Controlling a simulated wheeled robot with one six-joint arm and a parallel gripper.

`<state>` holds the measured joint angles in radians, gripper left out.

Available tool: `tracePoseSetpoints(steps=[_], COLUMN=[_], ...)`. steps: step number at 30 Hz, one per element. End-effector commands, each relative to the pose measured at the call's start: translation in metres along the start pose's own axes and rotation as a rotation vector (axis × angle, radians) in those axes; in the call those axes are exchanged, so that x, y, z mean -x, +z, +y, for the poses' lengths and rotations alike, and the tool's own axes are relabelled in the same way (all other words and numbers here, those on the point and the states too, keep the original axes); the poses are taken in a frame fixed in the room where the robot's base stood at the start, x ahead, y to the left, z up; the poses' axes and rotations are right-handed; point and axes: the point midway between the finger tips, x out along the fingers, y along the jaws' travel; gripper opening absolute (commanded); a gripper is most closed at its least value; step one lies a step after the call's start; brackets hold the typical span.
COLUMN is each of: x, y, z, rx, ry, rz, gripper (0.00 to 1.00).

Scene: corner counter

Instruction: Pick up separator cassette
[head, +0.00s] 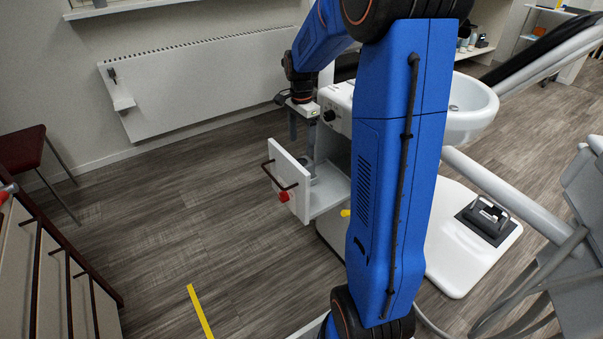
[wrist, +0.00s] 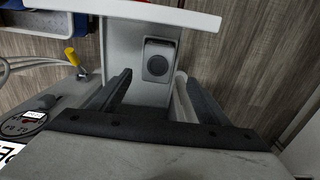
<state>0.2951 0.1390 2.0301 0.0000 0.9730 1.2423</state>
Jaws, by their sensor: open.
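A white drawer (head: 327,195) stands pulled out of the white dental unit, with a dark bar handle and a red knob on its front. In the wrist view the drawer front (wrist: 160,12) runs across the top. A grey block with a dark round face (wrist: 159,62) lies inside the drawer, between the finger lines; it may be the separator cassette, but I cannot tell for sure. My gripper (head: 303,143) points down over the drawer. Its two dark fingers (wrist: 158,82) are apart, with nothing clearly held. The fingers hide part of the drawer's inside.
A yellow-handled valve (wrist: 73,57) sits beside the drawer. The dental unit's basin (head: 470,105) and a foot pedal (head: 486,220) are to the right. A drawer cabinet (head: 60,275) stands at the left. The floor (head: 170,210) between is clear, with a yellow strip.

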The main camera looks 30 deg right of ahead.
Motion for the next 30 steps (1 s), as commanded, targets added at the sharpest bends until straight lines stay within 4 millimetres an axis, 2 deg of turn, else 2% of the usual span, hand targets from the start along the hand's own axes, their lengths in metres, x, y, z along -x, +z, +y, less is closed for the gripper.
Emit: tracePoseSetpoints(steps=[3, 6, 14, 24, 30], x=[-0.021, -0.035, -0.051, -0.092, -0.099], y=[0.000, 0.000, 0.001, 0.003, 0.003], z=[0.000, 0.000, 0.001, 0.005, 0.005], rx=[0.000, 0.000, 0.001, 0.001, 0.001], ry=[0.002, 0.001, 0.001, 0.001, -0.001], rz=[-0.001, 0.000, 0.000, 0.000, 0.000], gripper=[0.70, 0.70, 0.70, 0.70, 0.70])
